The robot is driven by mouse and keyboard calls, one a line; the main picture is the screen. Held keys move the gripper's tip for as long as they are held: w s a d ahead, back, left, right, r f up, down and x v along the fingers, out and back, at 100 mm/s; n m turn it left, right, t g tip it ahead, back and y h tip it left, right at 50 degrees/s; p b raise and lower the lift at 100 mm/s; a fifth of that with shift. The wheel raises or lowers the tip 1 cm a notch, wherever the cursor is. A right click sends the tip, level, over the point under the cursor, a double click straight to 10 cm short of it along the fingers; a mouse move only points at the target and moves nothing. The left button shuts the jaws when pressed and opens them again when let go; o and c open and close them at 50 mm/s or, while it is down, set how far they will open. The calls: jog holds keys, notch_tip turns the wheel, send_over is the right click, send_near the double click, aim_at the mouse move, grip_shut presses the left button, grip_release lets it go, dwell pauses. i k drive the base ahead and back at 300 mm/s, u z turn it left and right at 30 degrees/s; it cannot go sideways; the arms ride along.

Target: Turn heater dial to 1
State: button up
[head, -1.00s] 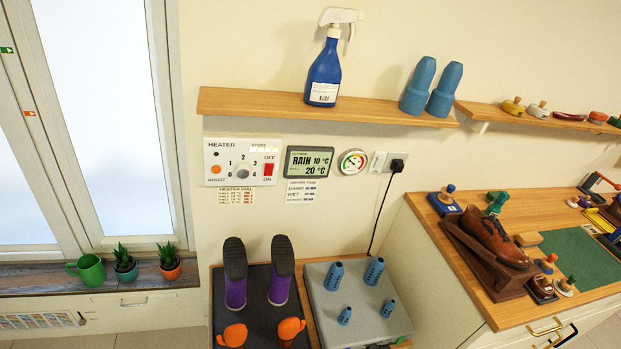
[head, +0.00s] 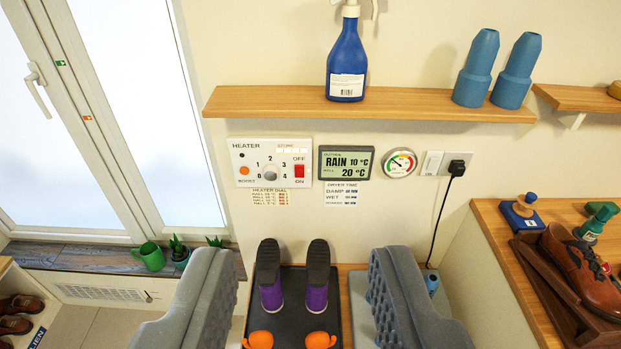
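The heater panel (head: 240,150) is a white plate on the wall under the shelf. Its small round grey dial (head: 270,172) sits in the middle, ringed by printed numbers including 1, 2, 3 and 4. Where the dial points is too small to tell. A red switch (head: 299,171) marked OFF and ON is right of the dial, and an orange boost button (head: 244,170) is to its left. My gripper (head: 305,268) shows as two grey ridged fingers, wide apart and empty, low in the picture. The dial appears above and between the fingers, not touched.
A wooden shelf (head: 290,103) above the panel holds a blue spray bottle (head: 346,62) and two blue cones. A display (head: 345,163) and a round gauge (head: 400,163) are right of the panel. The wall before the panel is clear.

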aim_at(270, 173)
jog(key=z, duration=0.15)
jog(key=i, duration=1)
jog(key=u, duration=0.1)
